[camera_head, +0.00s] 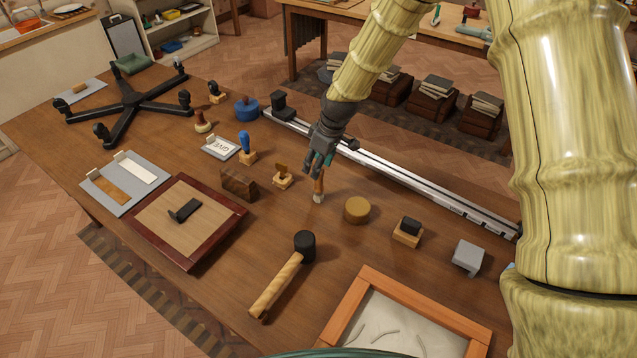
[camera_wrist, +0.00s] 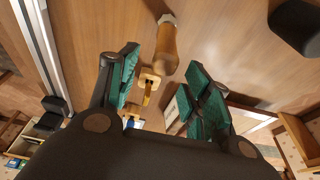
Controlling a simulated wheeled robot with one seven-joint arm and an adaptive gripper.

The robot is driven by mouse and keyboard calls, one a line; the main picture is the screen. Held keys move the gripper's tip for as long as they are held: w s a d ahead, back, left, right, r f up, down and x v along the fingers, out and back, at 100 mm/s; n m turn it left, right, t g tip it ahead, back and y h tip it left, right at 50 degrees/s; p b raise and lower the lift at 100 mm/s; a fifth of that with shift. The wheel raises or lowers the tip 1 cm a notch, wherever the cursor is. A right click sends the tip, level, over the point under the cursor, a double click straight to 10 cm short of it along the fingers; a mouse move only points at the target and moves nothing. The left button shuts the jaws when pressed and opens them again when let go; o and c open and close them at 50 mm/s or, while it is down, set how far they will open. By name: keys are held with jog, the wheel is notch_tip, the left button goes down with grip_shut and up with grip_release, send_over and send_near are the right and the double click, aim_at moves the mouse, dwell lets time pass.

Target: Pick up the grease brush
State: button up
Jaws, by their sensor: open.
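The grease brush (camera_head: 319,188) has a wooden handle and a pale tip. In the head view it is on the brown table directly below my gripper (camera_head: 321,163), pale tip toward the camera, its upper part partly covered by the fingers. In the wrist view the brush's rounded wooden handle (camera_wrist: 166,49) points toward the gap between my teal-padded fingers (camera_wrist: 160,66), with the pale tip farther off at the top. My gripper is open, with a finger on either side of the handle's end. I cannot tell whether they touch it.
A small wooden stamp (camera_head: 283,179) and a dark wood block (camera_head: 239,184) are left of the brush. A round tan disc (camera_head: 357,210) is to its right. A mallet (camera_head: 279,282) lies in front. A long metal rail (camera_head: 422,185) runs behind.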

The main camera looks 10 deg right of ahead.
aim_at(319, 185)
jog(key=shift+w+f, duration=0.3)
jog(key=shift+f, duration=0.3)
jog(key=shift+s, duration=0.3)
jog(key=shift+s+r+p, duration=0.3)
jog(key=shift+s+p, duration=0.05)
jog(key=shift+s, duration=0.35)
jog(key=shift+a+f, duration=0.15)
jog(key=shift+f, duration=0.05)
jog(key=f, duration=0.1)
jog(key=w+f+p, duration=0.1)
jog(key=f+p, duration=0.1)
jog(key=shift+w+f, duration=0.25)
jog(key=shift+w, duration=0.15)
jog(key=shift+f, duration=0.3)
jog(key=shift+s+a+f+p, duration=0.1)
jog(key=shift+s+f+p, duration=0.15)
jog(key=shift+f+p, duration=0.05)
jog(key=shift+w+f, duration=0.3)
jog(key=shift+f, duration=0.1)
jog(key=shift+s+r, duration=0.15)
jog(key=c, duration=1.1)
